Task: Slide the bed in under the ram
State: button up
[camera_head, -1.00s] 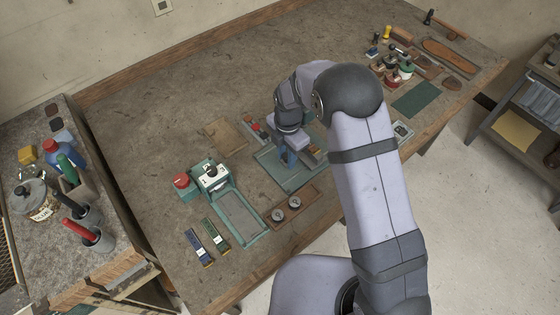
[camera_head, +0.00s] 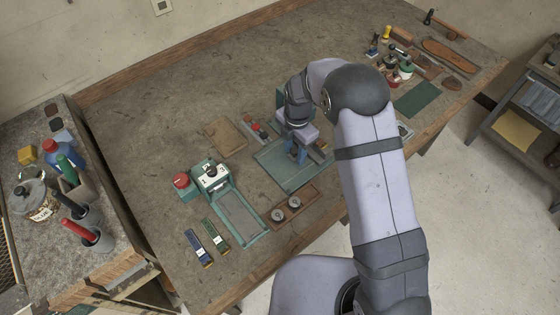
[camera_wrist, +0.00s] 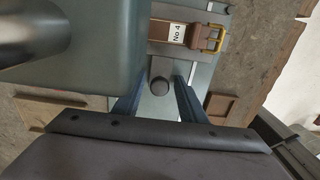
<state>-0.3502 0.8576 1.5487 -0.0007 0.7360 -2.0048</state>
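The bed (camera_wrist: 193,15) is a grey-green plate in the wrist view, carrying a brown strap (camera_wrist: 160,30) with a brass buckle and a "No 4" label. A dark round knob (camera_wrist: 160,86) stands at its near end. My gripper (camera_wrist: 160,79) is open, its two blue fingers either side of the knob, with gaps showing. A large teal housing (camera_wrist: 80,65), perhaps the stitcher's head, fills the upper left; I cannot tell the ram. In the head view my gripper (camera_head: 297,156) is low over the stitcher's teal base (camera_head: 283,180), and my arm hides much of the machine.
Left of the stitcher is a teal press (camera_head: 240,215) with a red button. A wooden tray (camera_head: 293,205) with two round pieces lies in front of the base. Several tools and a green mat (camera_head: 415,98) are at the right. The bench's back left is clear.

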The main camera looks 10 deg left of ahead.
jog(key=shift+r, duration=0.15)
jog(key=shift+r+p, duration=2.35)
jog(key=shift+r, duration=0.75)
jog(key=s+a, duration=0.8)
jog(key=shift+s+a+p, duration=0.25)
jog(key=shift+a+p, duration=0.05)
jog(key=shift+p, duration=0.05)
